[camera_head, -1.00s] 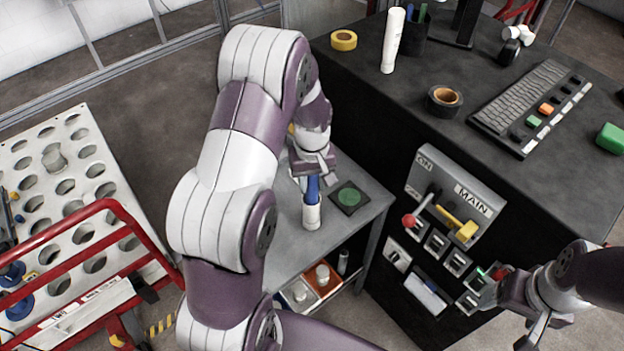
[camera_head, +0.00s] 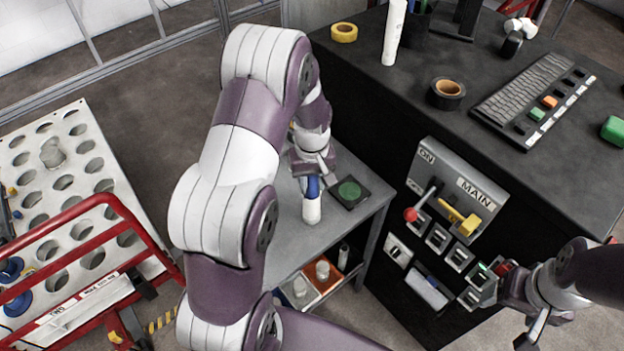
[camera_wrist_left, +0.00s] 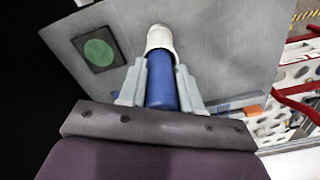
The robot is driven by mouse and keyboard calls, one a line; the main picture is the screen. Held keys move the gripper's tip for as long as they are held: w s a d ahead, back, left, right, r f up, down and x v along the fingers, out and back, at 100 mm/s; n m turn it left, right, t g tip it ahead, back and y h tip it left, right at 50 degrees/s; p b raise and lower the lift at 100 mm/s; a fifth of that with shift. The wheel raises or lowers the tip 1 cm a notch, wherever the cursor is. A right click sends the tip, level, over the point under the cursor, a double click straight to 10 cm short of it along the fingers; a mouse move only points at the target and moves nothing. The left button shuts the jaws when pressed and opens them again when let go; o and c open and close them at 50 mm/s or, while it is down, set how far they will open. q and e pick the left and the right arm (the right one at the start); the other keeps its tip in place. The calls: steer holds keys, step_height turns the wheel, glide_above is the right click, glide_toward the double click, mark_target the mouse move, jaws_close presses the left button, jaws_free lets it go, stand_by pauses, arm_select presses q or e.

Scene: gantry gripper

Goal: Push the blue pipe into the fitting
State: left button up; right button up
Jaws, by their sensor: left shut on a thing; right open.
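The blue pipe (camera_head: 312,187) stands upright over the small grey table, its lower end inside the white fitting (camera_head: 312,209). Only a short blue length shows above the fitting in the head view. My left gripper (camera_head: 311,172) is shut on the blue pipe from above. In the left wrist view, the blue pipe (camera_wrist_left: 161,86) lies between the two grey fingers, with the white fitting (camera_wrist_left: 160,38) at its far end. The depth of the pipe inside the fitting is hidden. My right gripper (camera_head: 490,294) is open near the front of the black cabinet, by its lower switches.
A dark square pad with a green disc (camera_head: 349,191) lies beside the fitting on the grey table (camera_head: 345,227). The black cabinet (camera_head: 380,130) with a lever panel stands to the right. A red-railed rack (camera_head: 110,205) stands at the left. Bins sit under the table.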

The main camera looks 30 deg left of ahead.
arm_select(q)
steer(key=shift+f+b, duration=0.5)
steer(key=shift+f, duration=0.45)
steer(key=o, duration=1.1)
step_height(320, 180, up, 13)
steer(key=shift+f+b, duration=0.15)
steer(key=shift+b, duration=0.6)
